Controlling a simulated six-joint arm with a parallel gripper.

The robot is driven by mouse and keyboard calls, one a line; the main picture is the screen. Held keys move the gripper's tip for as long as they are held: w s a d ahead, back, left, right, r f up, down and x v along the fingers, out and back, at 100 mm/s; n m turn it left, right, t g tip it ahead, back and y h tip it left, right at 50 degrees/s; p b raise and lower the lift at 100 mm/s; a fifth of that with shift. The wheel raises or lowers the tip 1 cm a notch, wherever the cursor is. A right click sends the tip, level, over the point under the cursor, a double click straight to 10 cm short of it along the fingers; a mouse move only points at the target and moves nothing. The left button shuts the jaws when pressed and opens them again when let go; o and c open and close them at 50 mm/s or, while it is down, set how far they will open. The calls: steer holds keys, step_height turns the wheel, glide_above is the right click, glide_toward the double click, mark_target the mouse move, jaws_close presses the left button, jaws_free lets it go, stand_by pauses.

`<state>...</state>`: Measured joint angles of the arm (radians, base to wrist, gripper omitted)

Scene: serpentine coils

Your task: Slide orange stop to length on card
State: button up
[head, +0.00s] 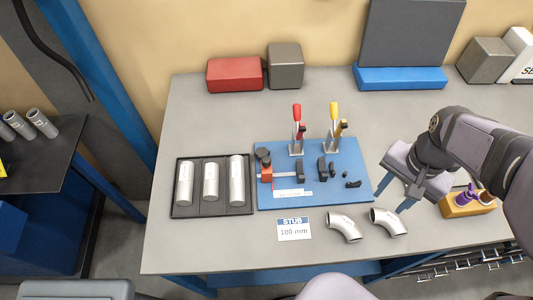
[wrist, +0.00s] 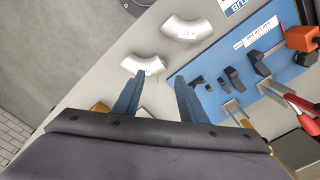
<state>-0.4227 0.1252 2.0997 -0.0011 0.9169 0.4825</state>
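The orange stop (head: 266,173) sits at the left end of a metal rail on the blue fixture board (head: 325,196), with a dark round knob by it. It also shows in the wrist view (wrist: 301,38) at the far right. The card (head: 294,229) reads "STUB 100 mm" and lies on the table in front of the board; part of it shows in the wrist view (wrist: 238,5). My gripper (head: 390,197) is right of the board, above the table, with its fingers apart and nothing between them. In the wrist view the gripper (wrist: 157,95) is also open and well away from the stop.
Two metal elbows (head: 344,227) lie in front of the board. Red and yellow toggle clamps (head: 297,130) rise at its back edge. A dark tray (head: 178,211) with three metal tubes is left of it. A yellow block (head: 459,209) with small tools stands at the right.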

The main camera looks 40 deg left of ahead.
steer(key=s+a+r, duration=0.1)
steer(key=a+r, duration=0.2)
steer(key=a, duration=1.5)
steer(key=r+m, duration=0.1)
steer(key=r, duration=0.1)
glide_above(267, 159)
steer(key=shift+a+f+p, duration=0.15)
steer(key=shift+p, duration=0.3)
steer(key=shift+f+p, duration=1.15)
steer(key=shift+f, duration=2.5)
jaws_close()
